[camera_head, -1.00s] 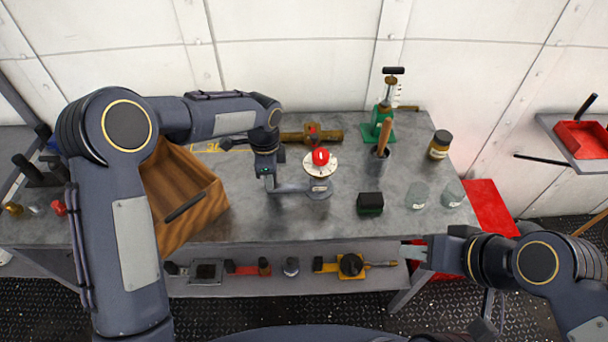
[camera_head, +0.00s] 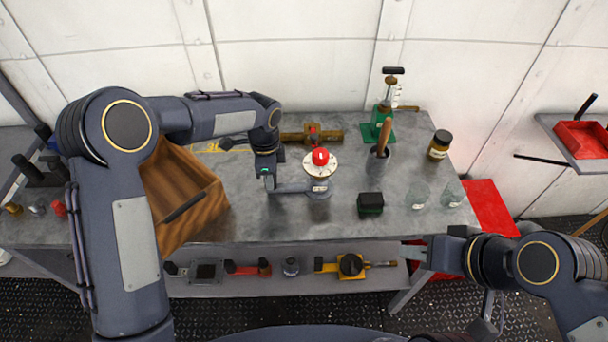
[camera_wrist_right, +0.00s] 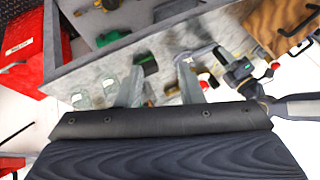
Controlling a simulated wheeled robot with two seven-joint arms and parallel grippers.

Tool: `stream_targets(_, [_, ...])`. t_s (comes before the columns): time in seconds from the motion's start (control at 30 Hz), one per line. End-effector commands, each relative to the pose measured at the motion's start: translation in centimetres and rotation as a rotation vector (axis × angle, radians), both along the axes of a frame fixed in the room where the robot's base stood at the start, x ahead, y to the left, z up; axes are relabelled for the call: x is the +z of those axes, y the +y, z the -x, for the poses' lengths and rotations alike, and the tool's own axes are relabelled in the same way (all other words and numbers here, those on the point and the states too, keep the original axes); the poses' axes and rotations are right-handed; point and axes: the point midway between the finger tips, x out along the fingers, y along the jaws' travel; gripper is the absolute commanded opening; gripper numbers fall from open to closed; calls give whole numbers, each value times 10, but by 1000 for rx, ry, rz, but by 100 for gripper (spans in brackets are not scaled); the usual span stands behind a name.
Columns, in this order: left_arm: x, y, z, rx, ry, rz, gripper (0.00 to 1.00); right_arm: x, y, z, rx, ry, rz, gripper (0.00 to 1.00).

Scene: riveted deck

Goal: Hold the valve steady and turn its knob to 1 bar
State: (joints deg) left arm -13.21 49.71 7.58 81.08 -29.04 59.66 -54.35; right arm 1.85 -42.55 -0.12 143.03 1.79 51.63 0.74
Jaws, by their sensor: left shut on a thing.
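The valve has a red knob (camera_head: 320,157) on a round white dial (camera_head: 312,168), above a grey body (camera_head: 320,188) with a flat arm reaching left. It stands upright on the workbench. My left gripper (camera_head: 270,184) is shut on the end of that arm, left of the dial. The dial's markings and the knob's setting are too small to read. My right gripper (camera_head: 412,253) is open and empty at the bench's front edge, right of and nearer than the valve. Its spread fingers (camera_wrist_right: 160,82) show in the right wrist view, with a red knob (camera_wrist_right: 204,84) beyond them.
A wooden crate (camera_head: 215,205) stands left of the valve. A brass fitting (camera_head: 325,135) lies behind it and a green pump (camera_head: 384,125) stands at the back. A dark green box (camera_head: 370,204) and glass jars (camera_head: 418,196) stand to the right. A lower shelf (camera_head: 215,290) holds several tools.

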Motion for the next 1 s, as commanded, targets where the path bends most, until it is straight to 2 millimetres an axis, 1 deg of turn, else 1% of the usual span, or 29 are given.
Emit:
stream_targets(0.03, [0,0,0,0,0,0,0,0,0,0,0,0,0,38])
stream_targets(0.13, [0,0,0,0,0,0,0,3,-1,-3,10,4,7,51])
stream_targets(0.2, [0,0,0,0,0,0,0,8,-2,-8,33,14,25,59])
stream_targets(0.27, [0,0,0,0,0,0,0,15,-4,-16,68,26,52,59])
stream_targets(0.37, [0,0,0,0,0,0,0,31,-6,-38,152,57,114,59])
stream_targets(0.53, [0,0,0,0,-1,1,0,58,0,-90,327,110,237,59])
stream_targets(0.67, [0,0,0,0,-1,1,0,73,15,-133,457,147,319,59])
stream_targets(0.8, [0,0,0,0,-1,1,0,81,38,-179,588,183,395,59])
stream_targets(0.87, [0,0,0,0,-1,1,0,82,51,-198,640,196,423,59])
stream_targets(0.9, [0,0,0,0,-1,1,0,81,60,-211,674,207,439,59])
stream_targets(1.0, [0,0,0,0,-1,1,0,76,83,-239,751,232,477,59])
